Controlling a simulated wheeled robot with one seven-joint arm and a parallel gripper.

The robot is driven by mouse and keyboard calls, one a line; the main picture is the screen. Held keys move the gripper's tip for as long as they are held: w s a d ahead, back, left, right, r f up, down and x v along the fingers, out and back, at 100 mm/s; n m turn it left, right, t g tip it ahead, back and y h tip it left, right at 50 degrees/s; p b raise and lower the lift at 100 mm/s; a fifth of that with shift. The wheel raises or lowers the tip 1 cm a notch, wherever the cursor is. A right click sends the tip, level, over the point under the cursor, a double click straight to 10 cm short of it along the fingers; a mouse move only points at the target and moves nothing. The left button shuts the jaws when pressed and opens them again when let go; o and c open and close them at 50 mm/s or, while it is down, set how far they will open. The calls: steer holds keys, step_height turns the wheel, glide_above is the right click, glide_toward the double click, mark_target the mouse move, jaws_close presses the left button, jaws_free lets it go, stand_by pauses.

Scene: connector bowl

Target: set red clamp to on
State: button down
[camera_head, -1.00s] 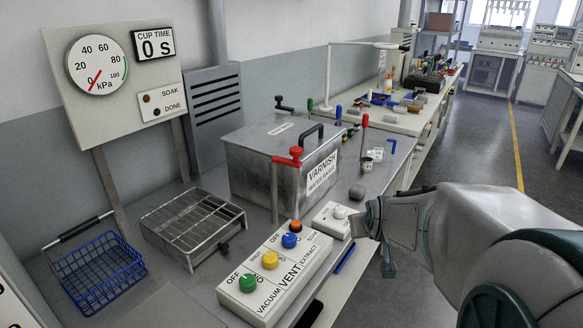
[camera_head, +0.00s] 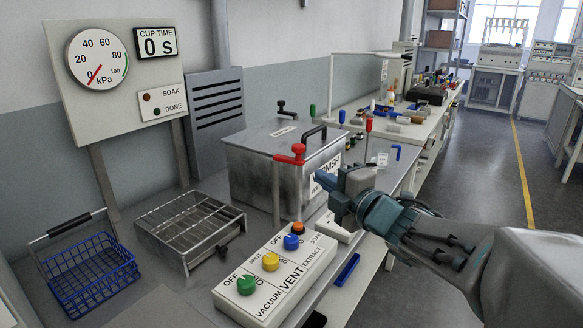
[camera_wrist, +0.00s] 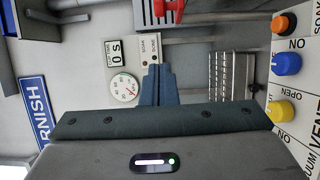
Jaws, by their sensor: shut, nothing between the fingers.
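The red clamp (camera_head: 293,155) sits at the front edge of the steel varnish tank (camera_head: 250,172), with a red knob on top and a red arm over a vertical rod. Its red part also shows at the top of the wrist view (camera_wrist: 168,8). My gripper (camera_head: 325,189) is at the tank's front right, to the right of the clamp and a little lower, apart from it. It is shut and empty, and its closed fingers (camera_wrist: 157,82) show in the wrist view. My gripper hides part of the varnish label.
A control box (camera_head: 262,282) with green, yellow, blue and orange knobs lies below my gripper. A wire rack (camera_head: 190,225) and a blue basket (camera_head: 88,272) stand at left. A gauge panel (camera_head: 120,80) stands behind. A red-tipped lever (camera_head: 369,126) rises right of the tank.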

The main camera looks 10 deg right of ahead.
steer(key=w+a, duration=0.1)
steer(key=w, duration=1.1)
steer(key=shift+w+a+p, duration=0.25)
steer(key=shift+a+p, duration=0.05)
steer(key=shift+a, duration=0.1)
